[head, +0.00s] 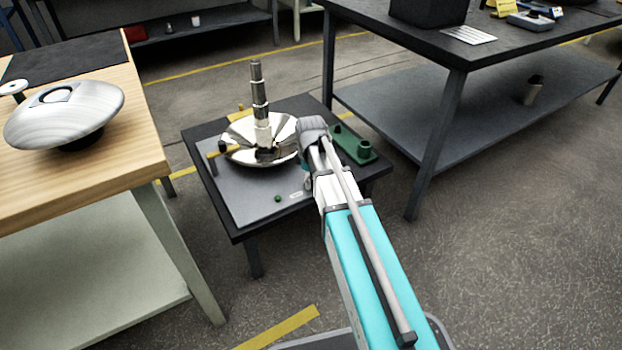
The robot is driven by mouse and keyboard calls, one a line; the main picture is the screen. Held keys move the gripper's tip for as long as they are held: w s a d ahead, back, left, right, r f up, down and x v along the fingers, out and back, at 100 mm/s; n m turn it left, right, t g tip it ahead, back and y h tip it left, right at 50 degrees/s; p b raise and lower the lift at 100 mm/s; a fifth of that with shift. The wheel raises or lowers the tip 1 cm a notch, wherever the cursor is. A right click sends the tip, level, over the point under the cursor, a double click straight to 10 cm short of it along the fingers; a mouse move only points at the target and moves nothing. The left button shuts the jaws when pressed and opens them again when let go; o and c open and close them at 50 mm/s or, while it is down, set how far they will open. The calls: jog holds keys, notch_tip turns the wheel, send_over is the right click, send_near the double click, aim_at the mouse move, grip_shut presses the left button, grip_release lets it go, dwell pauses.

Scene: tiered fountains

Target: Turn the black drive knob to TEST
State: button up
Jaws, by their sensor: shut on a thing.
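A tiered fountain stands on a low dark table: a wide shiny metal bowl (240,130) with a stepped metal column (260,95) rising from its middle. My arm reaches in from the lower right, and my gripper (281,149) is at the right of the column's foot, over the bowl. It is small and partly hidden by my wrist. It is shut on a small dark part low on the column, which I take to be the black drive knob (267,155). The knob is mostly covered, and its TEST mark and pointing direction cannot be read.
A green fixture (353,146) stands on the low table (237,237) right of my wrist. A small green button (277,198) is near its front. A wooden bench (120,165) with a rounded silver object (65,113) is on the left. A dark workbench (455,55) stands at the back right.

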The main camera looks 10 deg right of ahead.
jog(key=n, duration=0.4)
jog(key=shift+n, duration=0.3)
jog(key=n, duration=0.4)
jog(key=shift+w+n, duration=0.1)
jog(key=shift+n, duration=0.3)
jog(key=o, duration=1.1)
jog(key=shift+o, duration=0.2)
jog(key=shift+m, duration=0.3)
